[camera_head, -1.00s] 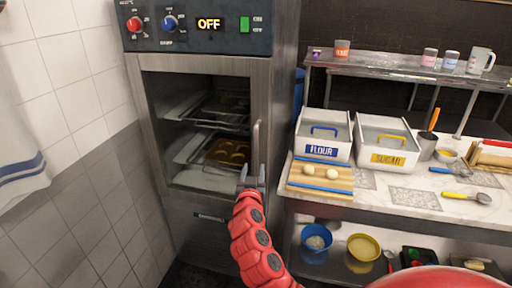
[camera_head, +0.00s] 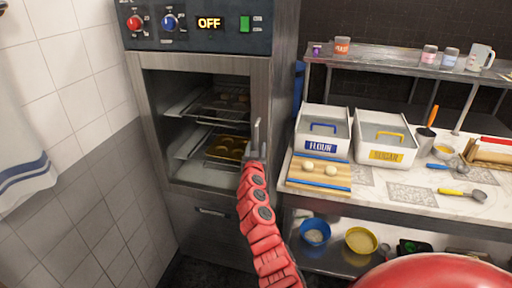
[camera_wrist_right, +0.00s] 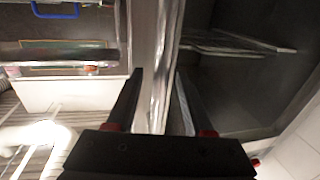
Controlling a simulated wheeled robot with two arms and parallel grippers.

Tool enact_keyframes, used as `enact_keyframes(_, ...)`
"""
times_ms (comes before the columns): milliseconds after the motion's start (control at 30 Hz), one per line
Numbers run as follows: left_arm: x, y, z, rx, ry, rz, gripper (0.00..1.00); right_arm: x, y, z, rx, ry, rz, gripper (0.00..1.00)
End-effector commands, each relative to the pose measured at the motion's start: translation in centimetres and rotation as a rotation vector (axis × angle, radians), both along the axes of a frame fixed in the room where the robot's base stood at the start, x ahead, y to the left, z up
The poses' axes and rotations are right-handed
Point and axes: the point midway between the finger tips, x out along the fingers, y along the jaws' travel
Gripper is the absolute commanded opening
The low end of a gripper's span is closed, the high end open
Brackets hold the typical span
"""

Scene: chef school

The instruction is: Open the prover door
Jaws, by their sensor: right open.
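The prover (camera_head: 150,120) is a steel cabinet with a dark control panel (camera_head: 190,22) reading OFF. Its front door has a large glass window showing racks and a tray of buns (camera_head: 226,148) inside. The door looks shut. A vertical metal handle (camera_head: 257,134) is on the door's right side. My right gripper (camera_head: 256,151) is open at the lower part of the handle. In the right wrist view, the open fingers (camera_wrist_right: 158,100) stand on either side of a bright vertical bar, apparently the handle; contact is unclear. My left gripper is not in view.
A marble counter (camera_head: 410,205) on the right holds a FLOUR bin (camera_head: 321,148), a SUGAR bin (camera_head: 386,155) and a board with dough balls (camera_head: 315,185). A steel shelf (camera_head: 400,68) stands behind. A tiled wall (camera_head: 75,100) is on the left.

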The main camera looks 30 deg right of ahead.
Motion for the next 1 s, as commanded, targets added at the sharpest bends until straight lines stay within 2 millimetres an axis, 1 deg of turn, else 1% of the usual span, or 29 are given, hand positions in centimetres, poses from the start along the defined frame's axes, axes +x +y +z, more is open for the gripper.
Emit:
enact_keyframes(333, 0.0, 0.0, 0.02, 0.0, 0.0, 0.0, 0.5, 0.23, -0.11, 0.03, 0.0, 0.0, 0.001, 0.52)
enact_keyframes(367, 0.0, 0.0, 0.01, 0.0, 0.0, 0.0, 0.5, 0.23, -0.11, 0.04, 0.0, 0.0, 0.001, 0.48)
enact_keyframes(400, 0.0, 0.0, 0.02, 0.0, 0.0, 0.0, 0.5, 0.23, -0.12, 0.05, 0.0, 0.0, 0.001, 0.41)
enact_keyframes(467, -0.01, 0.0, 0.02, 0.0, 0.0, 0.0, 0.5, 0.23, -0.12, 0.05, 0.0, 0.0, 0.001, 0.3)
enact_keyframes(500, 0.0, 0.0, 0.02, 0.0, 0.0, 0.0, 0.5, 0.23, -0.11, 0.06, 0.0, 0.0, 0.001, 0.23)
enact_keyframes(633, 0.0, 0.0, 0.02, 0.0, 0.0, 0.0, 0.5, 0.23, -0.11, 0.05, 0.0, 0.0, 0.001, 0.0)
enact_keyframes(1000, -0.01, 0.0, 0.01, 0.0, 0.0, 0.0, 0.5, 0.23, -0.1, 0.07, -0.001, -0.001, 0.001, 0.0)
